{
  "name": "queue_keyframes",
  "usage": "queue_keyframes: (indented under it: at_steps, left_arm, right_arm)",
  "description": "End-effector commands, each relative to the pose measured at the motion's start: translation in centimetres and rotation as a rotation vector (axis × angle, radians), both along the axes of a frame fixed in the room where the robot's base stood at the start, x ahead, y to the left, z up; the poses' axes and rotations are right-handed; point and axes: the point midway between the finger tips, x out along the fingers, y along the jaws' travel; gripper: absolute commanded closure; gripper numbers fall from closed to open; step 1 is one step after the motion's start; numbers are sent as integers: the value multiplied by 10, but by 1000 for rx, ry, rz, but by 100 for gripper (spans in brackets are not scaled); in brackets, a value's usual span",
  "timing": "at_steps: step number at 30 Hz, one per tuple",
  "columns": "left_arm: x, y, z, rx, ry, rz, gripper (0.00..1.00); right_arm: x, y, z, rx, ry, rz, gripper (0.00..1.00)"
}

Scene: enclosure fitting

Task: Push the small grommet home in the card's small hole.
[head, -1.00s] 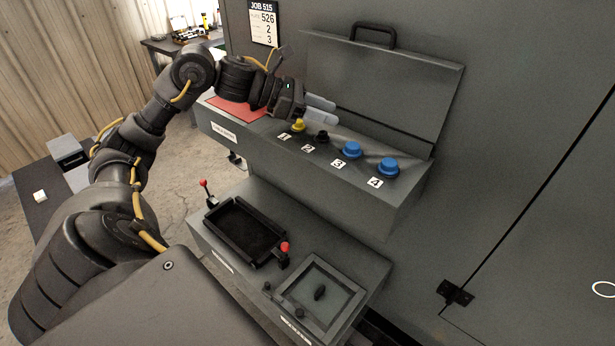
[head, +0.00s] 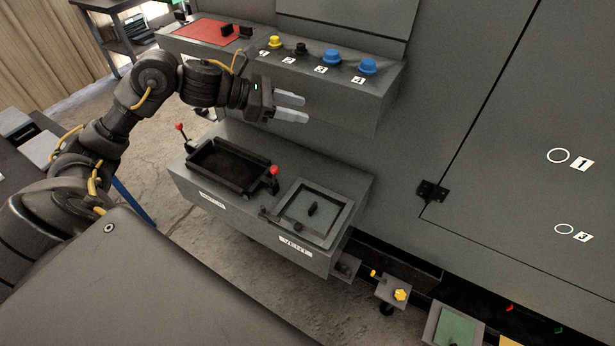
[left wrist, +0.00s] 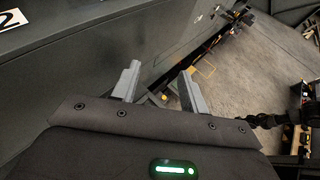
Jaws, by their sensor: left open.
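A row of round plugs or grommets stands on the upper ledge in the head view: a yellow one (head: 275,42), a small black one (head: 302,48), a blue one (head: 332,56) and another blue one (head: 367,66). Number labels 1 to 4 sit in front of them. On the grey panel at right are two white-ringed holes, the upper one (head: 558,156) labelled 1 and the lower one (head: 564,229) labelled 3. My left gripper (head: 303,108) is open and empty, in front of and below the ledge. Its parted fingers show in the left wrist view (left wrist: 160,75). My right gripper is not in view.
A red mat (head: 200,32) with small black blocks lies at the ledge's left end. Below, a lower box carries a black tray (head: 228,166) with red-knobbed levers and a square hatch (head: 312,209). A hinge (head: 432,191) stands out from the panel.

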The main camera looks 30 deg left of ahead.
Motion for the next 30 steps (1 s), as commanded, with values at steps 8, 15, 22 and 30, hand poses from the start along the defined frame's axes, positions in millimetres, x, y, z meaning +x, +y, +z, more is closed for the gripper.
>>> queue_keyframes:
  at_steps: [8, 15, 22, 30]
  left_arm:
    - [-13, -27, -58, -2, 2, -25, 56]
    - [-26, -48, -98, -7, 1, -40, 56]
    - [-35, -62, -122, -10, -1, -48, 56]
    - [-39, -67, -129, -11, -2, -50, 56]
  right_arm:
    - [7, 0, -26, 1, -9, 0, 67]
    - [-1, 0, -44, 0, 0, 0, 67]
    - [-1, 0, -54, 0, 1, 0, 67]
    - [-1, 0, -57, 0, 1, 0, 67]
